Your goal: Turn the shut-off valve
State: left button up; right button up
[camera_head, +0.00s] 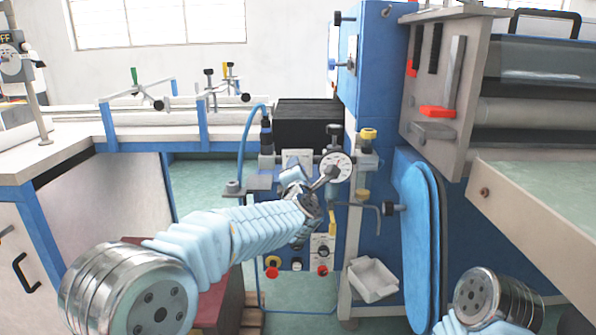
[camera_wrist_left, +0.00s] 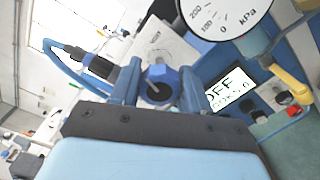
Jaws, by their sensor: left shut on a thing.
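My left arm reaches to the blue machine's front panel, and my left gripper (camera_head: 296,182) is beside the pressure gauge (camera_head: 336,167). In the left wrist view, my left gripper (camera_wrist_left: 158,88) is shut on a blue fitting with a dark round centre (camera_wrist_left: 160,92), which I take to be the shut-off valve. The fingers stand on either side of it. A sign reading OFF (camera_wrist_left: 228,88) is just to its right. In the head view my gripper and arm mostly hide the valve. My right gripper is not in view; only part of my right arm shows at lower right.
The gauge in kPa (camera_wrist_left: 222,12) is close above the left gripper. A yellow lever (camera_wrist_left: 290,86) is to its right. A blue hose (camera_head: 243,140) runs at the left of the panel.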

pick_arm(q)
jog(key=m, duration=0.3)
jog(key=shift+d+r+p, duration=0.1)
jog(key=shift+r+p, duration=0.05)
jog(key=shift+p, duration=0.25)
jog(key=shift+m, duration=1.1)
jog(key=shift+d+p, duration=0.1)
jog(key=shift+p, duration=0.2)
jog(key=o, duration=1)
jog(key=shift+f, duration=0.2)
jog(key=shift+s, duration=0.15)
jog(key=shift+s, duration=0.35)
jog(key=s+b, duration=0.2)
jog(key=s, duration=1.1)
jog(key=shift+b, duration=0.35)
